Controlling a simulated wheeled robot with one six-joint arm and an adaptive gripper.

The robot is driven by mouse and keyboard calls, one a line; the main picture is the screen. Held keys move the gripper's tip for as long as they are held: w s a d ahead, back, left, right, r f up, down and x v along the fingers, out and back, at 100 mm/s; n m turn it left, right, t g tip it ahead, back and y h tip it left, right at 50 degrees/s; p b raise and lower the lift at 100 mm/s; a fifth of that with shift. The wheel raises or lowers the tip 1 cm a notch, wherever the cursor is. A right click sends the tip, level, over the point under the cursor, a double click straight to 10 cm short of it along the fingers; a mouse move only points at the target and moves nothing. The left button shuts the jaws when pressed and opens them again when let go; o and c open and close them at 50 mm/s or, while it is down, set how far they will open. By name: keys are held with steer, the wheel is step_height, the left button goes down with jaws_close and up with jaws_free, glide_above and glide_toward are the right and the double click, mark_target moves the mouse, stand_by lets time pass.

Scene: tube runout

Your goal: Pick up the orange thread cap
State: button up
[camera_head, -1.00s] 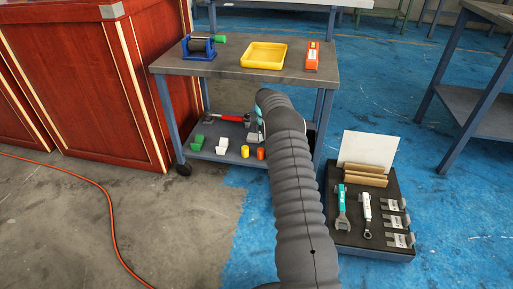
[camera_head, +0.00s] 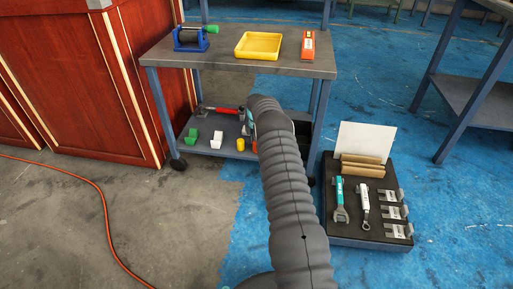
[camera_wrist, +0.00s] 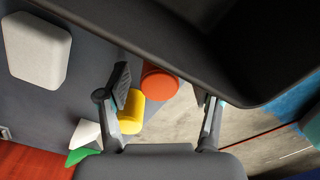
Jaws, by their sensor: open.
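The orange thread cap (camera_wrist: 160,82) stands on the cart's grey lower shelf. In the wrist view it shows between and beyond the fingers of my gripper (camera_wrist: 166,92), nearer the left finger. My gripper is open with nothing held; I cannot tell how far it is from the cap.
Green (camera_head: 193,136) and white (camera_head: 216,140) blocks and a red-handled tool (camera_head: 221,110) lie on the lower shelf. A large dark shape (camera_wrist: 230,45) fills the wrist view's upper right. The upper shelf (camera_head: 215,59) overhangs. A tool tray (camera_head: 326,215) stands right of the cart.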

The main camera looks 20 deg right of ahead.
steer(key=c, duration=1)
